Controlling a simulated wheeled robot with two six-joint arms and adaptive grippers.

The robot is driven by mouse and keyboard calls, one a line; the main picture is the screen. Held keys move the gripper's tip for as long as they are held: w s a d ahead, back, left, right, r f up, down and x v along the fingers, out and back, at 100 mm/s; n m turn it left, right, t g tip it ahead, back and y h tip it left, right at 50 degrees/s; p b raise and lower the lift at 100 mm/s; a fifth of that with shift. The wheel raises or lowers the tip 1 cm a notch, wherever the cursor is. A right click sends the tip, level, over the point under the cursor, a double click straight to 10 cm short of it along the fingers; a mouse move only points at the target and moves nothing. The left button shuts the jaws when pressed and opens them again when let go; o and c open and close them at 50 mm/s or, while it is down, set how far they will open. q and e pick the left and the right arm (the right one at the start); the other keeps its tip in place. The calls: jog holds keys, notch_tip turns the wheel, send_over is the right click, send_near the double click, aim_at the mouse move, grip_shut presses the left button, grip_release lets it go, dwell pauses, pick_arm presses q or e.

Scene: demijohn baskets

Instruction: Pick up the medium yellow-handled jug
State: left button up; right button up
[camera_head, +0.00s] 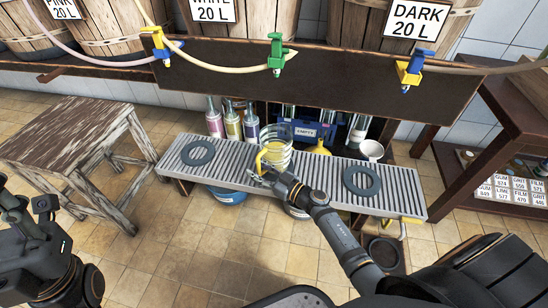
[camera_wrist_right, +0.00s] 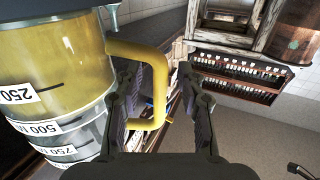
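The clear jug with a yellow handle (camera_head: 276,150) stands on the grey slatted bench (camera_head: 229,168), under the green tap. In the right wrist view the jug (camera_wrist_right: 55,75) fills the left side, with yellowish contents and volume labels. Its yellow handle (camera_wrist_right: 160,85) lies between the two fingers of my right gripper (camera_wrist_right: 158,108). The fingers stand apart with visible gaps beside the handle, so the gripper is open around it. In the head view my right gripper (camera_head: 262,172) is at the jug's front left. My left arm shows at the lower left; its fingers are unclear.
Two dark rings (camera_head: 198,152) (camera_head: 362,182) lie on the bench. Behind it are several bottles (camera_head: 233,122), a blue crate (camera_head: 306,130) and a white funnel (camera_head: 371,149). Hoses and taps (camera_head: 276,55) hang above. A wooden stool (camera_head: 72,130) stands left.

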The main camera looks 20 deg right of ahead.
grip_shut()
dwell(0.5)
jog(key=shift+r, duration=0.15)
